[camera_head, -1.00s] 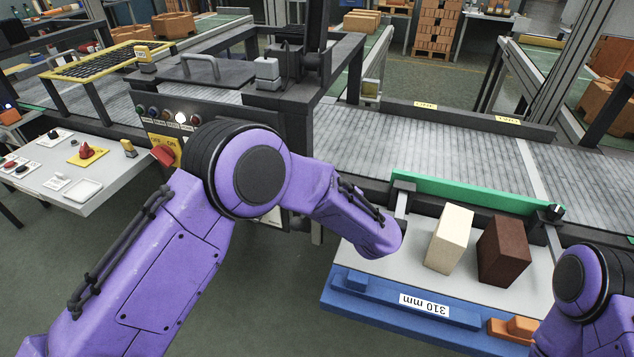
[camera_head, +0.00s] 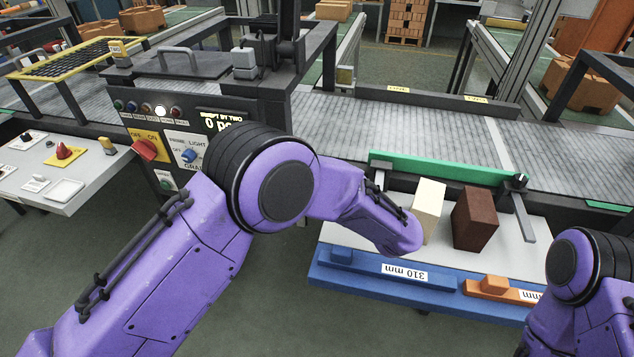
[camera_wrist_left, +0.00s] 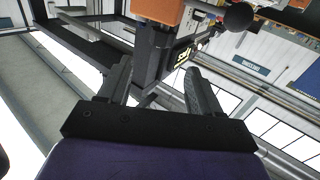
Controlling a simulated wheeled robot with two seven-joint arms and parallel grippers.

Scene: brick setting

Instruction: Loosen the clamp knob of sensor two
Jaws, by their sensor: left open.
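A small yellow tag (camera_head: 119,48) that seems to read TWO stands at the yellow-framed grid, left of the dark machine in the head view. A grey block-shaped unit (camera_head: 244,62) sits on the machine's top. I cannot make out which part is sensor two's clamp knob. A black ball-shaped knob (camera_wrist_left: 238,17) shows at the top of the left wrist view; I cannot tell what it belongs to. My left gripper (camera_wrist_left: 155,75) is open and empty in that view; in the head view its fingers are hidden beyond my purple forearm. My right gripper is out of view.
A control panel with a red switch (camera_head: 145,149) stands left of my left arm.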

